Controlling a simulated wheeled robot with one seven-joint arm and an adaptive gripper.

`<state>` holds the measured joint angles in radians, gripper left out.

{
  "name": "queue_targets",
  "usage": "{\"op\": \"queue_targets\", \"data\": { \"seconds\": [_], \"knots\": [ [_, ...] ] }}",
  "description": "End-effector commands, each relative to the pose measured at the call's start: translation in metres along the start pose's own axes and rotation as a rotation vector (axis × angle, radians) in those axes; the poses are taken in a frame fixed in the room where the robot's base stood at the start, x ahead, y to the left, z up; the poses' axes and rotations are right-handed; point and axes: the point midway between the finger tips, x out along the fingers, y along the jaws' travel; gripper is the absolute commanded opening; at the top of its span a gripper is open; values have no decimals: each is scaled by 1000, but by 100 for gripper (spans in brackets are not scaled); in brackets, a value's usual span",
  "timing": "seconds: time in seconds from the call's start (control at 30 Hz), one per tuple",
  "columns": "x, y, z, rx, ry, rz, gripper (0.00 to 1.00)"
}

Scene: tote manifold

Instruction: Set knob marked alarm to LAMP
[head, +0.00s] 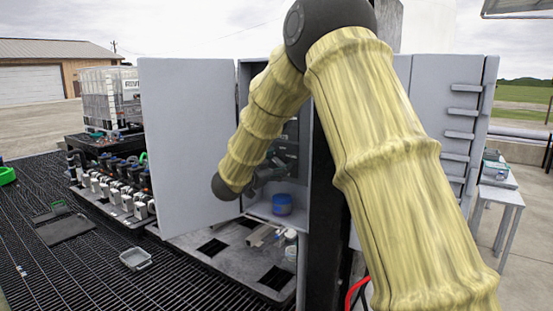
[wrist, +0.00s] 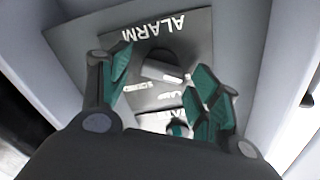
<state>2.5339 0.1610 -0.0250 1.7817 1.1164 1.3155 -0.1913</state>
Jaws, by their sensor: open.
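The alarm panel (wrist: 196,32) is a dark plate with white "ALARM" lettering, upside down in the wrist view. Its dark knob (wrist: 161,69) sits below the lettering, between my fingers in the picture. In the head view my gripper (head: 262,178) reaches into the open grey cabinet, and the knob cannot be made out there.
The cabinet's open left door (head: 185,130) stands beside my arm. A blue container (head: 282,204) sits on the cabinet floor below my gripper. The cabinet's pale side walls (wrist: 257,60) are close around the panel. A manifold with several valves (head: 110,180) stands to the left.

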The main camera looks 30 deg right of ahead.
Motion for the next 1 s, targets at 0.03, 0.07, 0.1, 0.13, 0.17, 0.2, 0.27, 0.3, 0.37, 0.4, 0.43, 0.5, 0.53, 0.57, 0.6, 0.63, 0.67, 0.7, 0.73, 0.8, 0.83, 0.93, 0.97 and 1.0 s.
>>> {"op": "queue_targets", "data": {
  "seconds": [0.03, 0.07, 0.1, 0.13, 0.17, 0.2, 0.27, 0.3, 0.37, 0.4, 0.43, 0.5, 0.53, 0.57, 0.6, 0.63, 0.67, 0.7, 0.73, 0.8, 0.83, 0.93, 0.97, 1.0],
  "knots": [
    [3, 0, -1, 0, 0, 0, 62],
    [4, 0, -1, 0, 0, 0, 62],
    [6, -1, 0, 0, 0, -1, 62],
    [7, -1, 0, 0, 0, -1, 62],
    [7, -1, 0, 0, 0, -1, 62],
    [8, -1, 0, 0, 1, -1, 62],
    [8, 0, 0, 0, 1, -2, 62],
    [8, 0, 0, 0, 1, -2, 62],
    [8, 0, 0, 0, 1, -2, 62],
    [8, 0, 0, 0, 1, -2, 62],
    [8, 0, 0, 0, 1, -1, 61],
    [8, 0, 0, 0, 1, -1, 48],
    [8, 0, 0, 0, 0, -1, 42],
    [8, 0, 0, 0, 0, -1, 37],
    [8, 0, 0, 0, 1, -1, 30],
    [8, 0, 0, 0, 0, -1, 24],
    [7, 0, 0, 0, 0, -1, 19],
    [8, 0, 0, 0, 0, -1, 17],
    [8, 0, 0, 0, 0, -1, 17],
    [8, 0, 0, 1, 0, -1, 17],
    [8, 0, 0, 2, 0, -1, 17],
    [8, 1, 2, 11, 0, -1, 17],
    [8, 1, 2, 15, 0, -1, 17],
    [8, 1, 2, 22, 0, -1, 17]
  ]
}}
